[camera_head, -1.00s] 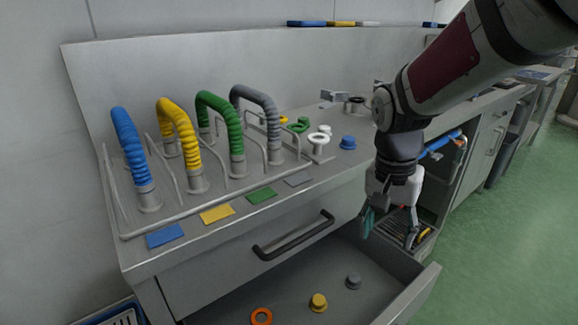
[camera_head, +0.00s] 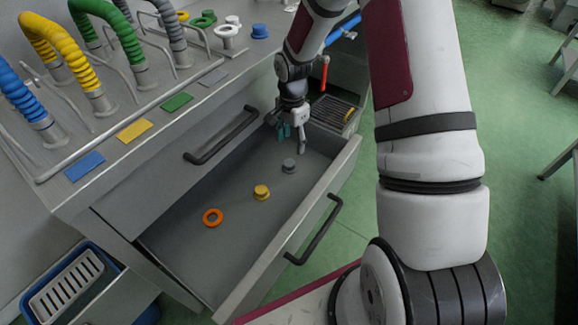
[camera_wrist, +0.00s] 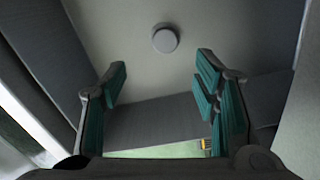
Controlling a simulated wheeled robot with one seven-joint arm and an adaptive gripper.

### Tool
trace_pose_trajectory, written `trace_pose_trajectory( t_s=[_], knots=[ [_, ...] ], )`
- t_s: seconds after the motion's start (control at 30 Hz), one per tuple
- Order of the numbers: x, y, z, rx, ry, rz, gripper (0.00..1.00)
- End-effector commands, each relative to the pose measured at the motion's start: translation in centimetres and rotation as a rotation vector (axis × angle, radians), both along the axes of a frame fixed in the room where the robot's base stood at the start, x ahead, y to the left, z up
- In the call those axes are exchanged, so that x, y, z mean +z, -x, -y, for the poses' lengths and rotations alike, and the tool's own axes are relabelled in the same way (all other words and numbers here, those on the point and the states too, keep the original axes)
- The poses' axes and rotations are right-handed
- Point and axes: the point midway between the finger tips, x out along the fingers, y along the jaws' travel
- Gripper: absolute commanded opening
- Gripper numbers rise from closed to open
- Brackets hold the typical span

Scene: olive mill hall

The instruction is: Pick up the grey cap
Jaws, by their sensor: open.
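The grey cap (camera_head: 289,165) stands on the floor of the open drawer (camera_head: 172,238), near the drawer's far right end. In the wrist view the grey cap (camera_wrist: 165,39) shows as a round disc, ahead of my fingertips and between their lines. My gripper (camera_head: 291,134) is open and empty, above the far right part of the drawer and just beyond the cap in the head view. Its teal finger pads (camera_wrist: 160,80) stand wide apart in the wrist view. It does not touch the cap.
A yellow cap (camera_head: 261,192) and an orange ring (camera_head: 213,217) lie in the same drawer. The drawer's front wall with a black handle (camera_head: 314,232) is on the near side. Coloured hoses (camera_head: 62,48) and a blue cap (camera_head: 260,31) stand on the counter above.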

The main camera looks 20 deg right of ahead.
Motion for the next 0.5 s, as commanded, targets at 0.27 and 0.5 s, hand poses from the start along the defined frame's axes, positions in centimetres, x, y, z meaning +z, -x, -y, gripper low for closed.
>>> trace_pose_trajectory(
  t_s=[0.27, 0.5],
  knots=[
    [-4.6, 0.0, 0.0, 0.001, 0.0, -0.002, 0.55],
    [-6.2, -0.2, -0.2, 0.002, -0.001, -0.001, 0.55]
  ],
)
